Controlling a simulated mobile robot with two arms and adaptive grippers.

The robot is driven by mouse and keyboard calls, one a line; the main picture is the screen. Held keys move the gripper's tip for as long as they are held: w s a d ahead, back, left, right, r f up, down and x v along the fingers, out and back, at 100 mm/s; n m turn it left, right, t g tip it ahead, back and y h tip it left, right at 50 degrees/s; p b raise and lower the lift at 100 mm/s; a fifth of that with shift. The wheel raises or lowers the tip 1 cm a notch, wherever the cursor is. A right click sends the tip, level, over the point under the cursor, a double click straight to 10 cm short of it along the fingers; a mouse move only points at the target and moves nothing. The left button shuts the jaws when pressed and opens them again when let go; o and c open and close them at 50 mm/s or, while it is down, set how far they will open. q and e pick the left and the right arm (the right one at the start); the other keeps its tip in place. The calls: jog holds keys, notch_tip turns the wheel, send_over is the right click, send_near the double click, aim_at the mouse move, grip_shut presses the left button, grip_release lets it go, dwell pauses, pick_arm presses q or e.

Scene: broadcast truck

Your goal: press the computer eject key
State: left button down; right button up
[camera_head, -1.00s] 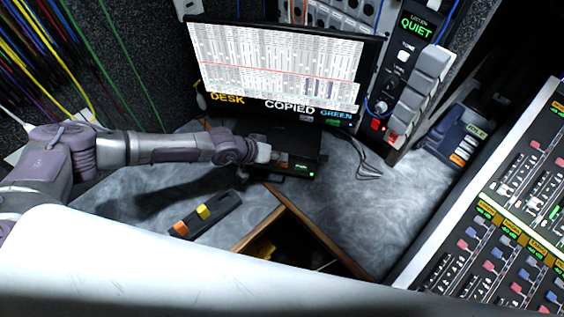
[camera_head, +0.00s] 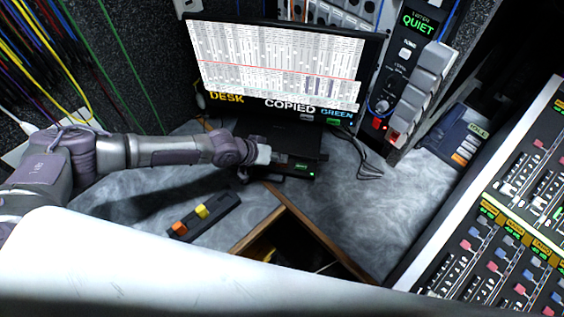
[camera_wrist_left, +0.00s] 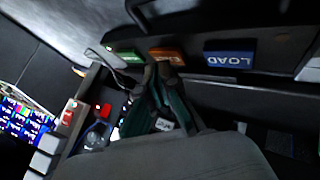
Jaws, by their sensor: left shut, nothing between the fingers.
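The computer (camera_head: 300,145) is a flat black box under the monitor, with a small green-lit panel on its front. In the left wrist view its front carries a green key (camera_wrist_left: 127,57), an orange key (camera_wrist_left: 168,55) and a blue key (camera_wrist_left: 230,59) whose LOAD label shows upside down. I cannot read the labels on the green and orange keys. My left gripper (camera_head: 267,155) is shut and empty at the computer's front. In the wrist view its fingertips (camera_wrist_left: 157,68) overlap the area just below the green and orange keys; contact cannot be told. My right gripper is not in view.
The monitor (camera_head: 275,65) stands above the computer. A dark strip with orange and yellow keys (camera_head: 203,215) lies on the desk. A wooden-edged opening (camera_head: 290,250) cuts into the desk front. A mixing console (camera_head: 510,220) and a telephone-like unit (camera_head: 457,135) stand right.

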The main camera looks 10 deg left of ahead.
aim_at(280, 164)
pick_arm(q)
jog(key=shift+f, duration=0.3)
jog(key=shift+r, duration=0.1)
dwell(0.3)
jog(key=shift+r+p, duration=0.45)
jog(key=shift+r, duration=0.3)
notch_tip(280, 164, up, 5)
jog(key=p, duration=0.4)
jog(key=shift+d, duration=0.1)
dwell(0.7)
